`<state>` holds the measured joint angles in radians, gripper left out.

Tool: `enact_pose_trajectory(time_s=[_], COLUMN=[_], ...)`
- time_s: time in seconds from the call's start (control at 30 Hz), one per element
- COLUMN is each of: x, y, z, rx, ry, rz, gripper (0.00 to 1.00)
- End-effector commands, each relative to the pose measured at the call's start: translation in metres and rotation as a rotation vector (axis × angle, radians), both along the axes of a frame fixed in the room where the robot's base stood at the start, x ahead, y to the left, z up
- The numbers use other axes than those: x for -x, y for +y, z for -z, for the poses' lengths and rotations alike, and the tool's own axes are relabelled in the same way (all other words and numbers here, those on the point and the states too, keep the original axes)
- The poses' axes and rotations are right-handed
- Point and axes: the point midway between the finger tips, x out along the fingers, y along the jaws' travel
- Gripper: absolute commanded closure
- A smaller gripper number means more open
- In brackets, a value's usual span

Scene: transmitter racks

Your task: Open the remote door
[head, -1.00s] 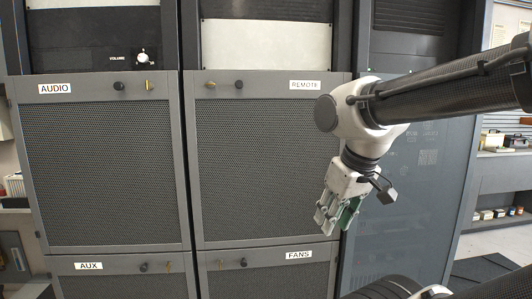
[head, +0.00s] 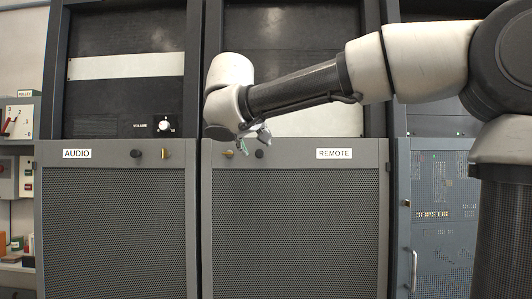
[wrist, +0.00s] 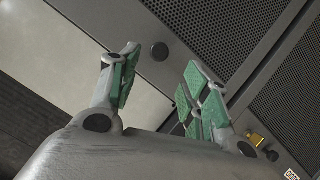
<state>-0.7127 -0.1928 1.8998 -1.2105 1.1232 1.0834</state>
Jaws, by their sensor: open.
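The remote door (head: 295,235) is a grey-framed dark mesh panel labelled REMOTE in the head view, and it looks shut. A round black knob (head: 259,154) sits on its top left frame and shows between and beyond my fingers in the wrist view (wrist: 159,51). A small brass latch (head: 230,153) is left of the knob; I cannot make it out in the wrist view, where the right finger seems to hide it. My gripper (head: 254,142) is open and empty just above the latch and knob. Its green-padded fingers fill the middle of the wrist view (wrist: 162,65).
The audio door (head: 110,230) stands left, with its own knob (head: 136,153) and brass latch (head: 165,153); this latch seems to show lower right in the wrist view (wrist: 257,138). A blue-grey cabinet (head: 437,225) stands right. A pale panel (head: 310,122) lies behind my arm.

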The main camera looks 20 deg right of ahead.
Motion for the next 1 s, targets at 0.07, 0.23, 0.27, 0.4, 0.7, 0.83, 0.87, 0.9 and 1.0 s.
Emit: enact_pose_trajectory(time_s=[0.07, 0.23, 0.27, 0.4, 0.7, 0.83, 0.87, 0.9, 1.0], x=[0.000, -0.008, -0.012, -0.032, -0.063, -0.065, -0.066, -0.065, -0.065], y=[-0.001, -0.007, -0.009, -0.019, -0.033, -0.034, -0.034, -0.034, -0.034], z=[-0.002, 0.002, 0.004, 0.013, 0.026, 0.027, 0.028, 0.028, 0.027], rx=[-0.045, -0.096, -0.096, -0.095, -0.096, -0.096, -0.096, -0.096, -0.096], ry=[-0.038, -0.059, -0.058, -0.056, -0.056, -0.057, -0.057, -0.057, -0.057], rz=[0.031, 0.060, 0.060, 0.061, 0.057, 0.056, 0.056, 0.056, 0.056], gripper=[0.53, 0.53, 0.53, 0.53, 0.53, 0.53, 0.53, 0.53, 0.53])
